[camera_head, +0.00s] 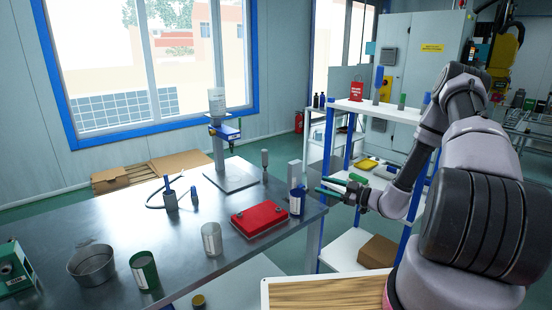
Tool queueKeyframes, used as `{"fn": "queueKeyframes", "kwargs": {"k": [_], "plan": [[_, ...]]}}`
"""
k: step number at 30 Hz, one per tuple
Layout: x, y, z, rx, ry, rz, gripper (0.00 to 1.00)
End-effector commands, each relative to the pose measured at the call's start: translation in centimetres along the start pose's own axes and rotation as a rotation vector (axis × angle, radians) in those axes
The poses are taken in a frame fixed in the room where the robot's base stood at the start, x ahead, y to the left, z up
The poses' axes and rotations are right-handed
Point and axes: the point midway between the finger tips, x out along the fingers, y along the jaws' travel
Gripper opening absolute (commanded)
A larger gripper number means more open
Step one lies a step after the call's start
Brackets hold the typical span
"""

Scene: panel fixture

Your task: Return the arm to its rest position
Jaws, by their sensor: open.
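My arm comes in from the right side of the head view, bent, with its end pointing left. My gripper (325,187) is open, with two dark green fingers near the right edge of the metal table. The fingertips are close to a blue and white cylinder (296,200) standing at the table's edge. I cannot tell whether they touch it. I see nothing held between the fingers. The panel fixture cannot be made out for certain.
The metal table (110,228) holds a red box (259,218), a stand (222,150), a grey can (212,239), a green can (144,270) and a metal pot (92,264). A white shelf (352,240) stands behind my gripper. A wood-topped surface (330,292) lies in front.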

Motion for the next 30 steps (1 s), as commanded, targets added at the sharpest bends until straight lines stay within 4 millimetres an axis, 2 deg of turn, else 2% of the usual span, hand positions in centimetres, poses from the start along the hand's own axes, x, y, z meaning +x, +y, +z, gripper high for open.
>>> {"fn": "queueKeyframes", "kwargs": {"k": [1, 3, 8, 12, 20, 28, 29, 30], "plan": [[0.5, 0.1, -2.8, -0.154, 0.012, -0.075, 0.62], [0.8, -0.3, -5.9, -0.359, 0.035, -0.175, 0.62], [0.8, -1.8, -12.5, -0.829, 0.113, -0.389, 0.62], [-0.1, -3.4, -17.6, -1.237, 0.213, -0.566, 0.62], [-3.2, -6.3, -25.4, -1.972, 0.48, -0.875, 0.62], [-7.9, -8.3, -32.2, -2.672, 0.879, -1.184, 0.62], [-8.5, -8.4, -32.9, 2.738, -0.931, 1.218, 0.62], [-9.3, -8.6, -33.8, 2.62, -0.931, 1.173, 0.62]]}}
